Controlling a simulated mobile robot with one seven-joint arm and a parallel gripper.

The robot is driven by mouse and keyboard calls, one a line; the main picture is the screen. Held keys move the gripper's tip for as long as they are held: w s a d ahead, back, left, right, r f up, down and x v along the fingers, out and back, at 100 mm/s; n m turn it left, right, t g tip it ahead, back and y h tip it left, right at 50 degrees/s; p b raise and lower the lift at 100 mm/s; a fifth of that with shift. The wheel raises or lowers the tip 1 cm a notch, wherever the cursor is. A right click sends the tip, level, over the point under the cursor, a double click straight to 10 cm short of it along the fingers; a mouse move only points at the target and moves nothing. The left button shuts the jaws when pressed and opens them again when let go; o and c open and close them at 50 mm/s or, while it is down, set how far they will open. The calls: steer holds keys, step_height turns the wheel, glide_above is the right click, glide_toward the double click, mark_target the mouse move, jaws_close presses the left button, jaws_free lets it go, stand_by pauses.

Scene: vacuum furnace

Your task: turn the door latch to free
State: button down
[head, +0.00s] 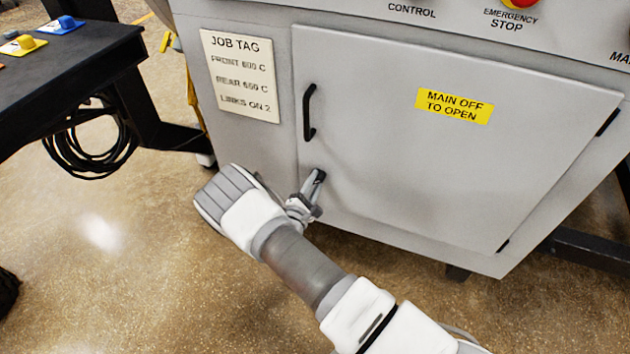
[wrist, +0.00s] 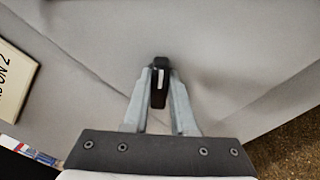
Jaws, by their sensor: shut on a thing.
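The door latch (wrist: 159,85) is a small black handle with a white mark, low on the left side of the grey cabinet door (head: 400,165). In the head view the latch (head: 319,176) shows just past my fingertips, partly hidden by them. My gripper (head: 312,184) reaches up to it from below. In the wrist view my gripper (wrist: 160,88) has one finger on each side of the latch and is shut on it. The latch lies nearly in line with the fingers. The door sits flush in the cabinet front.
A black door handle (head: 308,112) is above the latch. A job tag (head: 240,75) is left of the door and a yellow "MAIN OFF TO OPEN" label (head: 454,105) is on it. A red emergency stop (head: 519,3) is at the top. A dark table (head: 75,85) stands at left.

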steer(key=m, duration=0.5)
steer(key=shift+f+m, duration=0.2)
steer(key=shift+m, duration=0.2)
stand_by(0.4)
steer(key=c, duration=0.7)
jaws_free()
steer(key=shift+s, duration=0.1)
steer(key=p+v, duration=0.3)
steer(key=v, duration=1.4)
steer(key=shift+s, duration=0.1)
steer(key=shift+r, duration=0.1)
